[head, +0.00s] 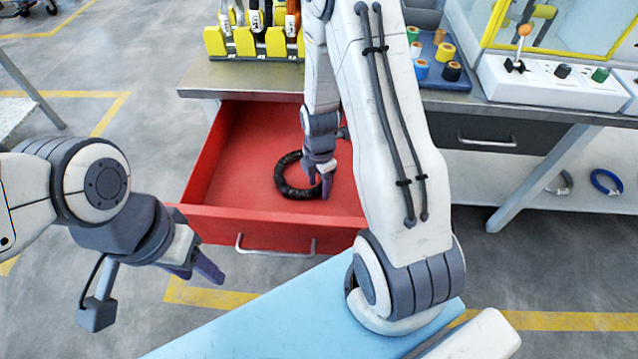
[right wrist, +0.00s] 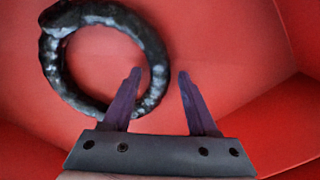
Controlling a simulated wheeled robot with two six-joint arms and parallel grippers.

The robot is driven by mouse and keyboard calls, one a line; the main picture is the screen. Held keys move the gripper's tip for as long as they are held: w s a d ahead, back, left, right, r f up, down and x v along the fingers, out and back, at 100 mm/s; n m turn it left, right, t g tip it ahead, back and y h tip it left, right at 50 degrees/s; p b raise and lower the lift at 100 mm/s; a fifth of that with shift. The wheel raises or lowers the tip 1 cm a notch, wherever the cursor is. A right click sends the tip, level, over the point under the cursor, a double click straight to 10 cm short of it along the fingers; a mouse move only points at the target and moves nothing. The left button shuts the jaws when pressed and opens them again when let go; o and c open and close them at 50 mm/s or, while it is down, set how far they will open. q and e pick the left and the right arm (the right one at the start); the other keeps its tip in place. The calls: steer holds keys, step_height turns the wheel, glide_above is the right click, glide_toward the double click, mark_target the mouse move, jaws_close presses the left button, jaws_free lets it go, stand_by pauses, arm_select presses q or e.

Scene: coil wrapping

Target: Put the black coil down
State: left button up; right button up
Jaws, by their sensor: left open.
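The black coil (head: 283,182) is a ring that lies in the open red drawer, seemingly flat on its floor; it also shows in the right wrist view (right wrist: 58,75). My right gripper (head: 320,185) reaches down into the drawer at the coil's right side. In the right wrist view its two fingers (right wrist: 160,75) are apart, one over the ring's inside and one outside, with the coil's rim between them. The rim does not fill the gap. My left gripper (head: 205,272) is open and empty, outside the drawer at the front left.
The red drawer (head: 275,228) stands pulled out below the workbench (head: 245,80), with side walls around the coil. A yellow tool rack (head: 245,42) and a blue tray of coloured spools (head: 445,80) stand on top. A blue coil (head: 606,182) lies on the lower shelf at right.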

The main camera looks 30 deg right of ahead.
step_height(320, 180, up, 12)
steer(key=p, duration=0.3)
steer(key=s+a+r+m, duration=0.3)
steer(key=a+r, duration=0.1)
steer(key=a, duration=0.2)
steer(key=s+a+r+m, duration=0.2)
steer(key=a+r, duration=0.2)
steer(key=a, duration=0.3)
steer(key=s+a+r+m, duration=0.2)
steer(key=s+a+m, duration=0.1)
steer(key=s, duration=0.3)
steer(key=s+a+r+m+y, duration=0.1)
steer(key=s+a+r+m, duration=0.1)
steer(key=s+a+m, duration=0.2)
steer(key=shift+s+r, duration=0.3)
steer(key=shift+s, duration=1.3)
